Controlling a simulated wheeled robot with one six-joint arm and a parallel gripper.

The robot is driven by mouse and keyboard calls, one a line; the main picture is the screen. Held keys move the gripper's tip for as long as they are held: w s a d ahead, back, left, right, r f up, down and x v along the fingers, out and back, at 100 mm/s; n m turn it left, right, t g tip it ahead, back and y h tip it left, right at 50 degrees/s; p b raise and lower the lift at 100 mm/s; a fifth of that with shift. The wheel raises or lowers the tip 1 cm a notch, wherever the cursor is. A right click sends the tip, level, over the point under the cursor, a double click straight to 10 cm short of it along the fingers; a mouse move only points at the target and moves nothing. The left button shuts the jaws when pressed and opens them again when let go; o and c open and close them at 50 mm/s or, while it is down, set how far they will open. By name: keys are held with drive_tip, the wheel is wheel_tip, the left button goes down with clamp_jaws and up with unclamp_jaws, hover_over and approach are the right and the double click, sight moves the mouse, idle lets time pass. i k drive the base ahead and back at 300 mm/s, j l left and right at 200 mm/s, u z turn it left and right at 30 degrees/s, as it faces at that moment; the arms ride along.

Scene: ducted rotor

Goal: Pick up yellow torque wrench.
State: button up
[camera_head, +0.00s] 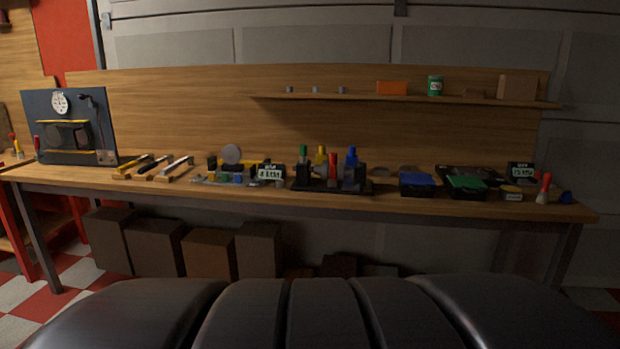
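A long yellow tool (135,163) lies at an angle on the left part of the workbench (420,203), and it looks like the yellow torque wrench. It is small and dim in this view, so I cannot make out its head. A black-handled tool (153,165) and a pale tool (174,167) lie beside it to the right, roughly parallel. The near ends of these tools appear to rest on small wooden blocks. My gripper is not in view.
A dark upright panel (36,108) stands left of the tools. A black rack (333,188) with coloured handles stands mid-bench, with blue (416,179) and green (467,183) items to its right. A shelf (350,97) runs above. Brown boxes (156,248) stand below the bench.

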sight(134, 163)
drive_tip(key=u, duration=1.1)
drive_tip(key=z, duration=1.45)
drive_tip(key=u, duration=1.45)
